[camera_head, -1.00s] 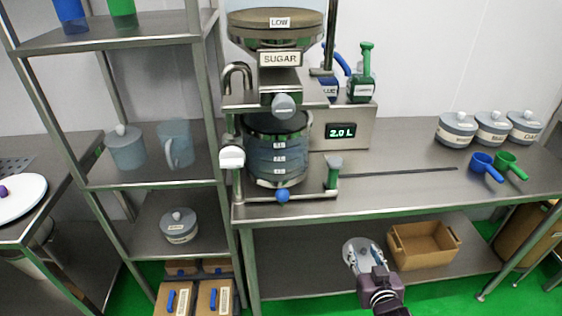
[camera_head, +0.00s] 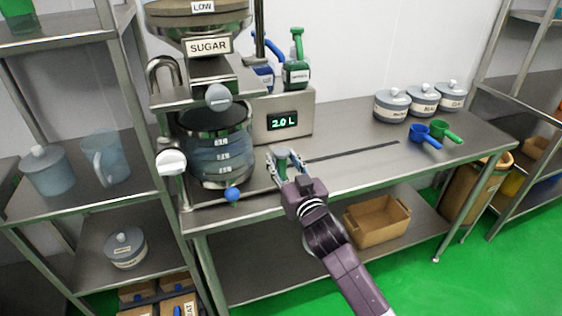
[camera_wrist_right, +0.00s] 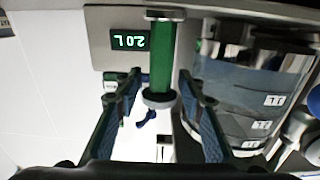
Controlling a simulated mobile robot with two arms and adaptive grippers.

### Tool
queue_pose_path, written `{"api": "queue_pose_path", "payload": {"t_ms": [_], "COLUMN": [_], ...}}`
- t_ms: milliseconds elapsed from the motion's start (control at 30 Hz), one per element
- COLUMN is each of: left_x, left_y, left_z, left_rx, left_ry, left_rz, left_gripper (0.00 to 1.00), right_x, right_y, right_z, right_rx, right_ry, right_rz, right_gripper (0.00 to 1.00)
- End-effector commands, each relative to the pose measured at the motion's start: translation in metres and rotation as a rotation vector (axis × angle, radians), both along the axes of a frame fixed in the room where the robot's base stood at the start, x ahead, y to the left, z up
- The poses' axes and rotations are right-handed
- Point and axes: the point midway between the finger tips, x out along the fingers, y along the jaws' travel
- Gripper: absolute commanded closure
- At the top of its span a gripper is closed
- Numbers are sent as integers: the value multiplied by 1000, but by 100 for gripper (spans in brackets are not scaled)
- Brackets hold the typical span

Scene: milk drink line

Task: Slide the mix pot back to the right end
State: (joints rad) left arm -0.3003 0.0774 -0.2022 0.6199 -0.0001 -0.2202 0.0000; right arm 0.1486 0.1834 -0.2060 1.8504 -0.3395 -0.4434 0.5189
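The mix pot (camera_head: 216,150) is a clear, marked vessel under the sugar hopper (camera_head: 208,47), at the left end of the dark slot (camera_head: 352,152) in the bench. It also shows in the right wrist view (camera_wrist_right: 250,85). A green handle (camera_wrist_right: 161,58) with a grey collar stands beside the pot. My right gripper (camera_head: 286,160) is at this handle. Its fingers (camera_wrist_right: 160,88) are spread on both sides of the handle, with visible gaps. In the head view the gripper partly hides the handle. My left gripper is out of view.
A display (camera_head: 283,120) reads 2.0 L behind the handle. A blue knob (camera_head: 232,194) sits at the bench front. Blue (camera_head: 424,136) and green (camera_head: 446,131) scoops and lidded pots (camera_head: 392,105) stand at the right. The bench along the slot is clear.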

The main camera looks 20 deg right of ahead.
Motion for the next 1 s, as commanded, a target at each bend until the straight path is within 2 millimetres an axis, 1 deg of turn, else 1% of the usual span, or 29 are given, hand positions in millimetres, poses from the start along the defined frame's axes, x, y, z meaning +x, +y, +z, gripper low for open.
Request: {"api": "queue_pose_path", "payload": {"t_ms": [133, 433, 467, 767, 1000], "left_x": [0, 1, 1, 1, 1], "left_y": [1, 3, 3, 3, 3], "left_z": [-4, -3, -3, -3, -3], "left_rx": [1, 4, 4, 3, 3], "left_ry": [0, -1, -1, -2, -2], "left_rz": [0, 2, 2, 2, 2], "left_gripper": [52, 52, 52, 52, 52], "right_x": [9, 10, 10, 10, 10], "right_y": [0, 0, 0, 0, 0], "right_z": [-1, 0, 0, 0, 0], "right_rx": [0, 0, 0, 0, 0], "right_ry": [0, 0, 0, 0, 0], "right_rz": [0, 0, 0, 0, 0], "right_gripper": [64, 64, 66, 99, 100]}}
